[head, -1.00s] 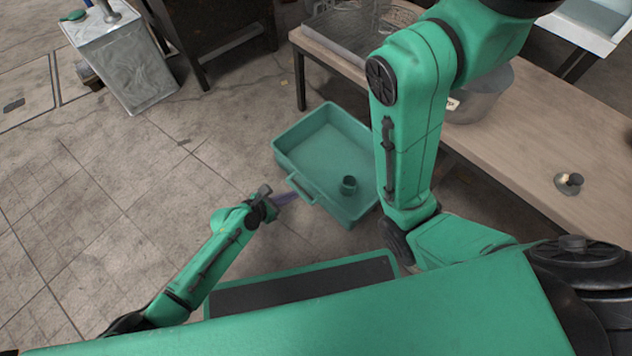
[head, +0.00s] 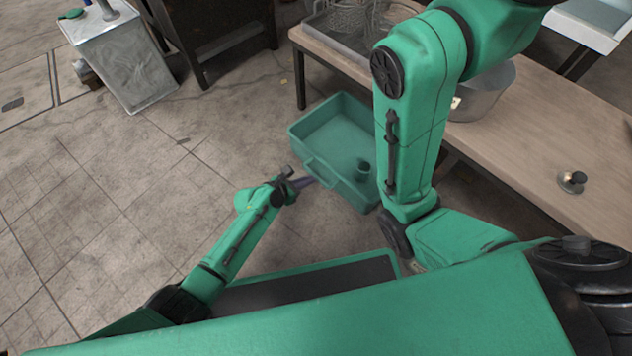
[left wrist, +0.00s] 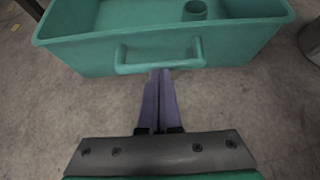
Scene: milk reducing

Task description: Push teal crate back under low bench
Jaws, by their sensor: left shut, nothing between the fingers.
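The teal crate (head: 335,128) sits on the floor at the front edge of the low bench (head: 520,150), its far right part close to or under the bench top. A small teal cup (head: 363,168) stands inside it. The crate's front wall and handle (left wrist: 160,58) show in the left wrist view. My left gripper (head: 311,181) is shut and empty, its purple fingers (left wrist: 159,85) pointing at the crate front just below the handle. They look to touch or nearly touch it. My right arm hides part of the crate's right side; the right gripper is not seen.
On the bench stand a wire rack (head: 345,40), a metal pot (head: 487,95) and a small dark object (head: 572,181). A bench leg (head: 299,79) stands behind the crate. A metal bin (head: 125,65) is at the upper left. The floor to the left is clear.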

